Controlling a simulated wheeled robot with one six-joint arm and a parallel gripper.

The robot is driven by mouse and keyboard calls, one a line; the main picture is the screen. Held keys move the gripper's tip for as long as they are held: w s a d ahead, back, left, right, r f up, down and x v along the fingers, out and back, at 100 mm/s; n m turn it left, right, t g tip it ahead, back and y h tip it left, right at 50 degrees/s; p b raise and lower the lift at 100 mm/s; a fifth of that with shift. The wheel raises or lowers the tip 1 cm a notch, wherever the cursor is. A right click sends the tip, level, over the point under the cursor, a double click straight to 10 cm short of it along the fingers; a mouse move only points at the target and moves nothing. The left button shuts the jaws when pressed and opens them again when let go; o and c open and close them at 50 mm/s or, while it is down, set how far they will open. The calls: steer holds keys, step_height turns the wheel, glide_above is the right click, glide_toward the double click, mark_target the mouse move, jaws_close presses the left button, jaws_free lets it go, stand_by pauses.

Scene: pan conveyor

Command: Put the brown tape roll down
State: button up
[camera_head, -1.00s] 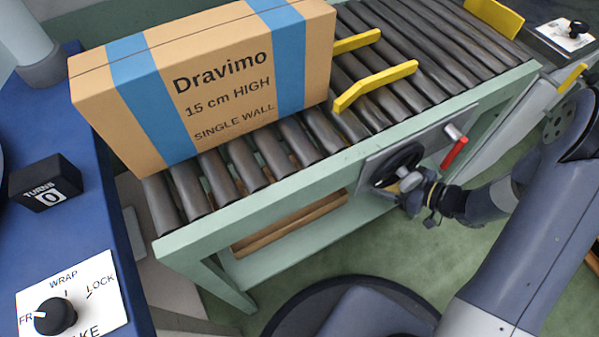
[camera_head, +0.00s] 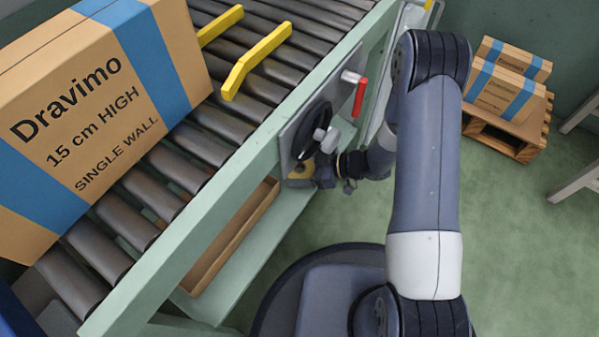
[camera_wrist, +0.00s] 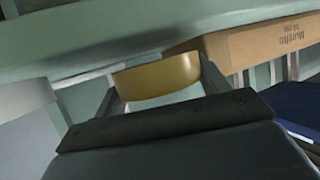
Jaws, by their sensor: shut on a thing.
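The brown tape roll (camera_wrist: 157,76) shows in the wrist view as a curved tan band between the two fingers of my gripper (camera_wrist: 162,90). My gripper is shut on it. In the head view my gripper (camera_head: 318,176) is beside the conveyor frame, just below the black handwheel. The tape roll (camera_head: 298,173) shows there only as a small tan patch, partly hidden. I cannot tell in the head view whether it touches the frame or the lower shelf.
A roller conveyor (camera_head: 140,242) carries a large Dravimo box (camera_head: 95,125). A handwheel (camera_head: 313,128) and red-handled lever (camera_head: 360,97) sit on its side. A pallet (camera_head: 505,132) with boxes stands right; floor between is clear.

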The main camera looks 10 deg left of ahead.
steer(key=shift+f, duration=0.6)
steer(key=shift+f, duration=0.15)
steer(key=o, duration=1)
steer(key=shift+d+r, duration=0.2)
steer(key=shift+r, duration=0.1)
steer(key=shift+p+v, duration=2.15)
steer(key=shift+v, duration=3.65)
